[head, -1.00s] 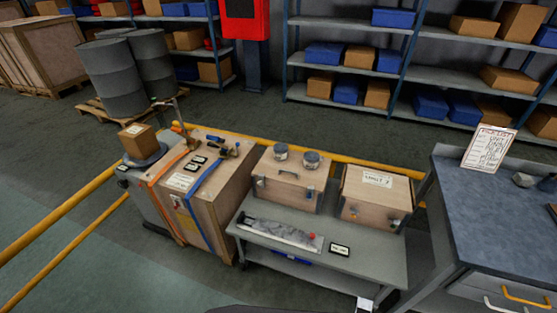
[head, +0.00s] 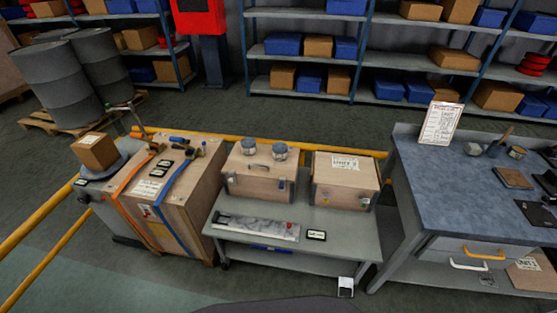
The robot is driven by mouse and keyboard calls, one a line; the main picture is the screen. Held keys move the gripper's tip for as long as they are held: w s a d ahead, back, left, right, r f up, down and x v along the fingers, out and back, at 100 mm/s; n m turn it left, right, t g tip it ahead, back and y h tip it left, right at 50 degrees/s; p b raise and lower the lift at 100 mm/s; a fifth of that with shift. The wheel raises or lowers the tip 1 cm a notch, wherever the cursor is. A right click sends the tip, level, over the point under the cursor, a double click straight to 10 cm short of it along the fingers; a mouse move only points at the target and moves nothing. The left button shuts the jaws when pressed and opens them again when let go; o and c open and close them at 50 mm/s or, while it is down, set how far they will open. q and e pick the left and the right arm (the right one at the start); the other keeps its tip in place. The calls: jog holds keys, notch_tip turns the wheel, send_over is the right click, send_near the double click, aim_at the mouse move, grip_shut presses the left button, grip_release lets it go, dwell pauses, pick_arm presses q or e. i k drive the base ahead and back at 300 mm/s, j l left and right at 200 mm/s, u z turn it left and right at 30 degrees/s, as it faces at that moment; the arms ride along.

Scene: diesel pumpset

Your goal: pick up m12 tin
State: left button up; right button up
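Two small round grey tins stand on top of a closed wooden box on the low grey cart. The left tin (head: 249,147) and the right tin (head: 279,151) stand apart, side by side, near the box's back edge. Their labels are too small to read, so I cannot tell which is the M12 one. The wooden box (head: 255,187) has a dark handle on its lid and latches on its front. Neither of my grippers is in view.
The grey cart (head: 345,236) also holds a second wooden box (head: 343,195) and a grey tray (head: 256,228). A blue-topped workbench (head: 435,195) with a list board (head: 440,123) stands right. A strapped crate (head: 190,200) stands left. A yellow rail (head: 335,148) runs behind.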

aim_at(280, 149)
jog(key=i+j+z, duration=0.15)
jog(key=j+z, duration=0.2)
jog(key=i+j+z, duration=0.15)
jog(key=j+z, duration=0.2)
jog(key=j, duration=0.15)
jog(key=j+z, duration=0.35)
jog(key=i+j, duration=0.05)
jog(key=j, duration=0.05)
